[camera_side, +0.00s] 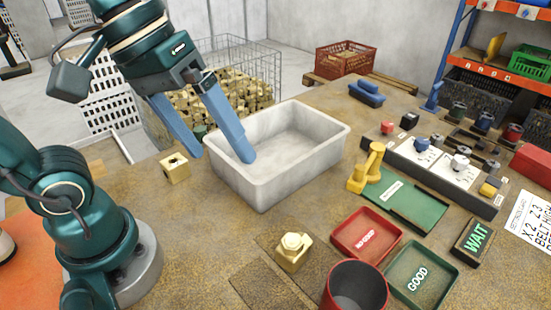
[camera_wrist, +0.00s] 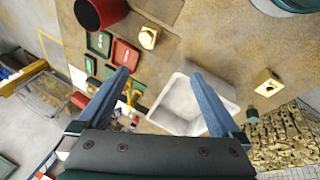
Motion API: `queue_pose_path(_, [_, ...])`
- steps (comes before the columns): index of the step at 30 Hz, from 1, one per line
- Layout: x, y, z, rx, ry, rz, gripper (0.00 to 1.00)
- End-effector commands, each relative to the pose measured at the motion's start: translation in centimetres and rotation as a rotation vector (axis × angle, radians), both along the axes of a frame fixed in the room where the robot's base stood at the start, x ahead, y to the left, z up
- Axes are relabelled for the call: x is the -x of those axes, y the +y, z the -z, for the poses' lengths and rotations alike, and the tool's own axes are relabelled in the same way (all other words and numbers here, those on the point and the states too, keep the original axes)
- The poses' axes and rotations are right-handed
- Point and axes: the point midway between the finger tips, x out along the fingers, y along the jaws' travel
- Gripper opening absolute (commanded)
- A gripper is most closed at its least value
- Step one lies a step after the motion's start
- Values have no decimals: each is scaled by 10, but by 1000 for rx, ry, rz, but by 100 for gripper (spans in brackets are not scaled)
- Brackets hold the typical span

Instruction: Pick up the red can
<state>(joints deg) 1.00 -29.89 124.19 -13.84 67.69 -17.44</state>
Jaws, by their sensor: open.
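The red can (camera_side: 355,287) stands upright on the brown worktable at the bottom of the side view, cut off by the frame edge. Its top looks open and its inside dark. It also shows at the top left of the wrist view (camera_wrist: 103,12), partly cut off. My gripper (camera_side: 215,156) has its two blue fingers spread wide with nothing between them. It is at the white bin, well away from the can. In the side view one finger overlaps the bin's inside and the other is left of it. In the wrist view the gripper (camera_wrist: 160,75) points toward the table.
The white bin (camera_side: 270,190) stands near the table's back edge. A brass block (camera_side: 293,252) and the red NO GOOD tray (camera_side: 366,234) and green GOOD tray (camera_side: 420,274) are close to the can. Another brass block (camera_side: 174,168) lies left of the bin. A yellow fixture (camera_side: 368,168) stands upright.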

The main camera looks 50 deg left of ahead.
Motion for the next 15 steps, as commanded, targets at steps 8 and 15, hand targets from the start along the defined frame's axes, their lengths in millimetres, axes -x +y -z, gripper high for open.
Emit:
queue_pose_path(8, [-33,-51,-24,237,304,-81,100])
queue_pose_path(15, [-62,-91,-24,377,583,-115,100])
